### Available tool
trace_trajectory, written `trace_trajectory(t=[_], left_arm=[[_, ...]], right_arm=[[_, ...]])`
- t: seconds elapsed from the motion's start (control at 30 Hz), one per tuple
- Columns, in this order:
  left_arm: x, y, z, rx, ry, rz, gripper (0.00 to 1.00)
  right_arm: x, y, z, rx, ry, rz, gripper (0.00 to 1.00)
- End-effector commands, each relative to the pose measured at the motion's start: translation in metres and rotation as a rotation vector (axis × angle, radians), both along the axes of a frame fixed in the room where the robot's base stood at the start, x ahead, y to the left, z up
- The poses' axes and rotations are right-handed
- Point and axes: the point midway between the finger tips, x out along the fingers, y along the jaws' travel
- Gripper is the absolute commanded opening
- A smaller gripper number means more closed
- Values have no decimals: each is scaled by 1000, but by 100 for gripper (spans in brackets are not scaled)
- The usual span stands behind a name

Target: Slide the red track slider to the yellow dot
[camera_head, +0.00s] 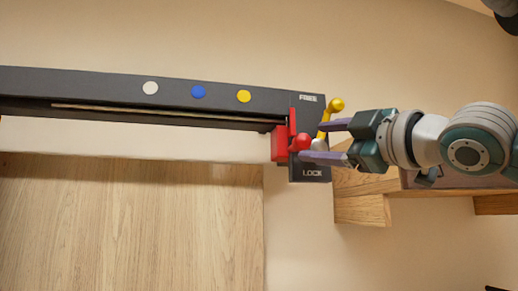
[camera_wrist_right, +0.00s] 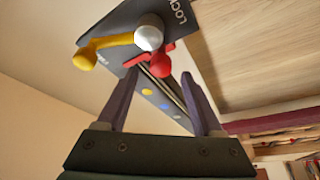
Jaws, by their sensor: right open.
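The red track slider (camera_head: 279,148) is at the right end of a long dark track, beside the end plate marked FREE and LOCK; its red knob (camera_wrist_right: 160,65) shows in the right wrist view. The yellow dot (camera_head: 243,96) is on the track face, up and left of the slider. A yellow lever (camera_head: 335,106) on the end plate points up towards FREE. My right gripper (camera_head: 312,141) is open at the end plate, with the red knob between its fingertips in the picture; contact cannot be told. My left gripper is not in view.
The track (camera_head: 60,83) runs left from the plate, with a blue dot (camera_head: 198,92) and a white dot (camera_head: 150,88) further left. A wooden panel (camera_head: 130,230) is below the track. Wooden blocks (camera_head: 360,209) are below my right arm.

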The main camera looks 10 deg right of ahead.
Motion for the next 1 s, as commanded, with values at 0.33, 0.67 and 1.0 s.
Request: trace_trajectory(t=[0.33, 0.67, 1.0], left_arm=[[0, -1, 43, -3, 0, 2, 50], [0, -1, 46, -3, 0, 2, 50], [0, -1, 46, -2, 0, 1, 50]], right_arm=[[44, 17, 14, 0, 2, 1, 68], [51, 20, 12, -1, 0, 1, 68], [50, 20, 12, -1, 1, 1, 41]])
